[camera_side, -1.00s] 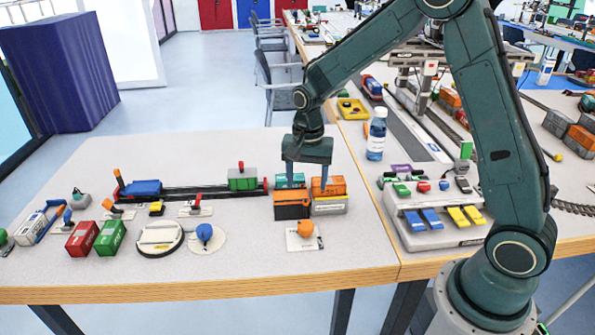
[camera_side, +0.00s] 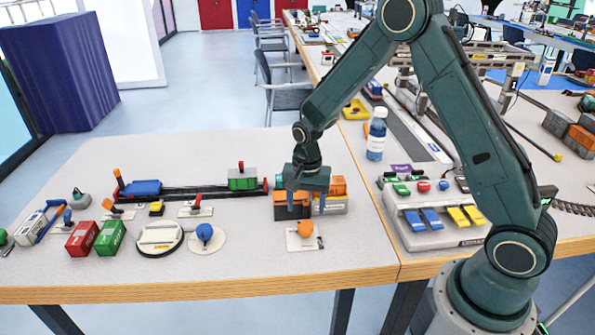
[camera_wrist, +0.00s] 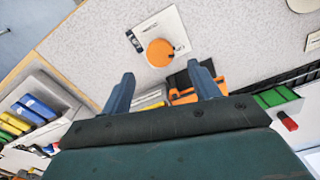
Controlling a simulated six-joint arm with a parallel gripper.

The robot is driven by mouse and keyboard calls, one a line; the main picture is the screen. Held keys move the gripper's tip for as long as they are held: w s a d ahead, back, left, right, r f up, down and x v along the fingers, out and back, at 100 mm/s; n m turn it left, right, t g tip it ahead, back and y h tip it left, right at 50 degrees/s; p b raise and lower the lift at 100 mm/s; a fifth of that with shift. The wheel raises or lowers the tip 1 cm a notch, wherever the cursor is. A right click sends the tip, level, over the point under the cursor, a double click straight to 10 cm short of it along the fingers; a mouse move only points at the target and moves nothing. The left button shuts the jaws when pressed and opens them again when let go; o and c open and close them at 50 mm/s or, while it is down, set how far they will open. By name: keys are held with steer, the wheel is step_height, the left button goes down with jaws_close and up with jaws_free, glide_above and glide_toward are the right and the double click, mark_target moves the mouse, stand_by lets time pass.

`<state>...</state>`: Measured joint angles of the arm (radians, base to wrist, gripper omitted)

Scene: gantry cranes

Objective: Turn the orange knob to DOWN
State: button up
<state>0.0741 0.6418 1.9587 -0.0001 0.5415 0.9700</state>
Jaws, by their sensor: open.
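The orange knob (camera_side: 305,229) sits on a pale square plate (camera_side: 304,242) near the front of the table. In the wrist view the knob (camera_wrist: 160,53) is a round orange disc on its white plate, with a small dark mark at its edge. Labels on the plate are too small to read. My gripper (camera_side: 306,210) is open and empty, pointing down over the stacked containers just behind the knob. In the wrist view its two blue fingers (camera_wrist: 162,85) are spread apart, with the knob beyond them and not touched.
Orange and grey containers (camera_side: 290,211) stand right behind the knob, close to my fingers. A blue knob (camera_side: 204,232) is to the left. A control box with blue and yellow switches (camera_side: 436,232) stands to the right. The table in front of the knob is clear.

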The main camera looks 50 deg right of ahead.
mark_target(306, 224)
steer(key=shift+f, duration=3.15)
steer(key=c, duration=1)
